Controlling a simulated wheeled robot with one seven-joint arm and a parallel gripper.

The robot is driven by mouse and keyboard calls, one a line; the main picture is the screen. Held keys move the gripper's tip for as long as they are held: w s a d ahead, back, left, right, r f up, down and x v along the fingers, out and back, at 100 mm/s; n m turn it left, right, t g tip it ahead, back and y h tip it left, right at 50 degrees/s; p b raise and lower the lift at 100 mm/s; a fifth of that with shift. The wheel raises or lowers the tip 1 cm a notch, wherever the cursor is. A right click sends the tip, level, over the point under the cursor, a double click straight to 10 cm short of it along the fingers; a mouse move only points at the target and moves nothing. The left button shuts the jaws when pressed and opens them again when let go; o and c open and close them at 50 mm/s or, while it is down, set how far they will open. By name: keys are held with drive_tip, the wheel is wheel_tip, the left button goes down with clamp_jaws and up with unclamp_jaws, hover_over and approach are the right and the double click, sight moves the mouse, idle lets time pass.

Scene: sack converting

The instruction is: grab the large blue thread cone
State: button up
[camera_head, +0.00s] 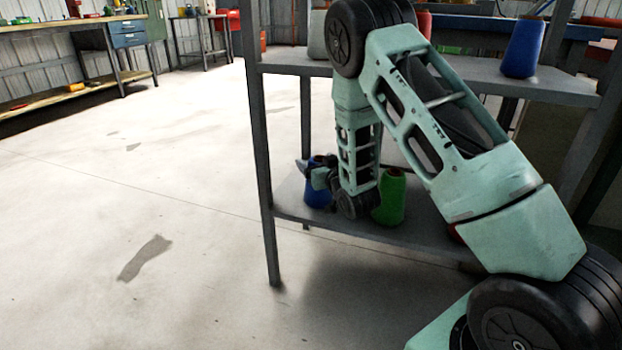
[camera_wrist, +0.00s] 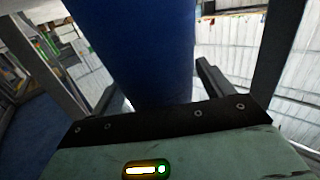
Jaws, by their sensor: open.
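A blue thread cone (camera_head: 317,194) stands on the lower shelf, partly hidden by my gripper (camera_head: 312,170) and forearm. In the wrist view, a blue cone (camera_wrist: 140,45) fills the space between the two fingers of my gripper (camera_wrist: 157,82). The fingers are apart, one on each side of it; I cannot tell whether they touch it. A second blue cone (camera_head: 523,48) stands upright on the upper shelf at the right, away from my gripper. I cannot tell for sure which blue cone is larger.
A green cone (camera_head: 391,197) stands on the lower shelf, just right of my forearm. The grey rack's front post (camera_head: 262,150) and upper shelf (camera_head: 470,78) are close to my arm. A workbench (camera_head: 75,25) is far left. The floor to the left is clear.

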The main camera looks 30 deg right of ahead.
drive_tip(key=shift+w, duration=0.4)
drive_tip(key=c, duration=1.7)
drive_tip(key=shift+r, duration=0.1)
clamp_jaws()
